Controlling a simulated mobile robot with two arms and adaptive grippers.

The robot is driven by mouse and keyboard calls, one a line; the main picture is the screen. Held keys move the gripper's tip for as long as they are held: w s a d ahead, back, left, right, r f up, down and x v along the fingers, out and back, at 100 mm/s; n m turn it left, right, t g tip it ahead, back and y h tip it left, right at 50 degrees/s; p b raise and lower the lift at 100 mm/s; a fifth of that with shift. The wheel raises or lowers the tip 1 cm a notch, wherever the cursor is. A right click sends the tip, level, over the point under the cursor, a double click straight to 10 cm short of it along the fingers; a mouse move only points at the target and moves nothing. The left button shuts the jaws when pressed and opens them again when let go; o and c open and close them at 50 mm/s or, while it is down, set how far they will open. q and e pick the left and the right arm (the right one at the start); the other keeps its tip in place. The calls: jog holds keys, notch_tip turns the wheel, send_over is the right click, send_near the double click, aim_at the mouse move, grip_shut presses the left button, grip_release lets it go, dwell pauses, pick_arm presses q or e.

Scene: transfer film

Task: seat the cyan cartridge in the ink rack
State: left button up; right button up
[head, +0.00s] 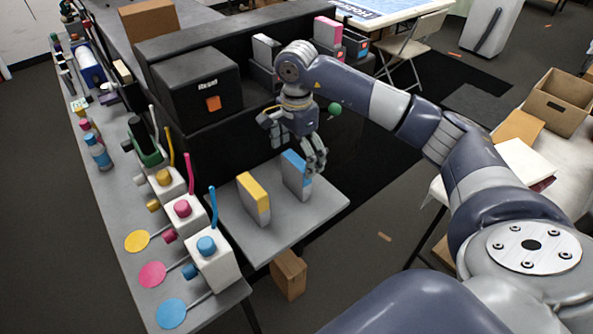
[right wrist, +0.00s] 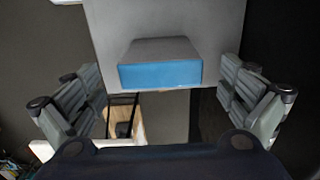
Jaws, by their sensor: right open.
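The cyan cartridge (head: 296,174), grey with a cyan edge, stands upright on the grey board in the head view. In the right wrist view the cyan cartridge (right wrist: 160,74) lies between the spread fingers, with a gap on each side. My right gripper (head: 297,145) is open and empty above and around the cartridge's top end. It also shows open in the right wrist view (right wrist: 163,82). The ink rack (head: 262,80) appears to be the dark holder behind, partly hidden by my right arm. It holds a white cartridge (head: 265,50) and a pink cartridge (head: 328,33). My left gripper is not in view.
A yellow cartridge (head: 253,199) stands left of the cyan one on the grey board (head: 290,225). A black box (head: 183,87) stands behind. The board's right front is clear.

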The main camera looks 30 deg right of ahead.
jog(key=shift+f, duration=1.25)
jog(key=c, duration=1.7)
jog(key=shift+r, duration=0.15)
